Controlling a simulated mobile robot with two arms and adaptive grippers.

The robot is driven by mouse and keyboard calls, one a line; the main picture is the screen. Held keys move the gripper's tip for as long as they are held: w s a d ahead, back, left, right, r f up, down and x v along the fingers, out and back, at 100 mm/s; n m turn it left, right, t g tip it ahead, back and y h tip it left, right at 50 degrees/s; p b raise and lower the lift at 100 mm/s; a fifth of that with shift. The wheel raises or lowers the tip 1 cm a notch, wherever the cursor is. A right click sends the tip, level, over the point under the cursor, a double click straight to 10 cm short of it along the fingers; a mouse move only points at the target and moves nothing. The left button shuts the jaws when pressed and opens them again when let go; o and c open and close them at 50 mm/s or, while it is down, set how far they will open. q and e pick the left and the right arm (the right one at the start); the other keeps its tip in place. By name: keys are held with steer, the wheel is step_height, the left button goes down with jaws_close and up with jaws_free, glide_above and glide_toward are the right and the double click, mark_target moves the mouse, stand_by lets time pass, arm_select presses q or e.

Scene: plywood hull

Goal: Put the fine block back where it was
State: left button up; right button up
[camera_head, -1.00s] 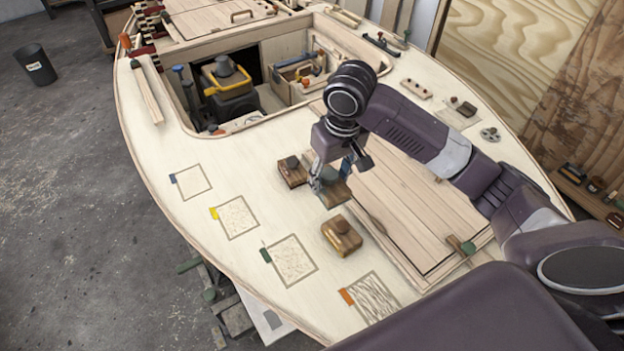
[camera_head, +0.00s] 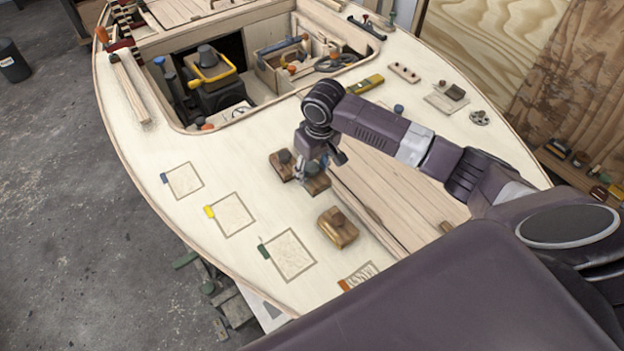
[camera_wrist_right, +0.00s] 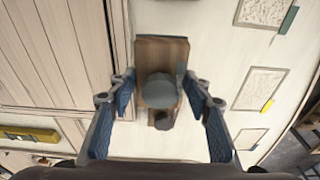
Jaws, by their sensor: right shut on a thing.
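My right gripper (camera_head: 311,172) points down at a wooden block (camera_head: 318,184) on the pale deck and is shut on it. In the right wrist view the fingers stand either side of the block's round grey-green knob (camera_wrist_right: 160,91). I cannot tell whether the block touches the deck. A second block with a dark knob (camera_head: 282,166) sits close at its left, and a third with a brown knob (camera_head: 338,228) lies nearer me. No label shows which is the fine one. My left gripper is not in view.
Outlined patches with blue (camera_head: 184,181), yellow (camera_head: 230,214), green (camera_head: 287,254) and orange (camera_head: 362,275) tags line the left deck edge. A small block (camera_head: 454,91) rests at the right. An open hatch (camera_head: 180,124) lies beyond; planked boards lie beneath my arm.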

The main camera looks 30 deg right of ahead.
mark_target(312, 183)
steer(key=shift+f, duration=0.65)
step_height(312, 183, down, 4)
steer(key=shift+r+p, duration=0.25)
steer(key=shift+p, duration=0.05)
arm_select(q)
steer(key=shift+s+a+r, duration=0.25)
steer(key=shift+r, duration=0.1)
arm_select(e)
steer(key=shift+f, duration=0.15)
steer(key=o, duration=1.1)
steer(key=shift+f, duration=0.15)
steer(key=shift+o, duration=0.2)
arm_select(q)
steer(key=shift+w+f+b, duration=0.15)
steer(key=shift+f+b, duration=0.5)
arm_select(e)
steer(key=r, duration=0.4)
steer(key=s+r, duration=0.1)
steer(key=r, duration=0.7)
steer(key=shift+s+r, duration=0.1)
steer(key=shift+s, duration=0.25)
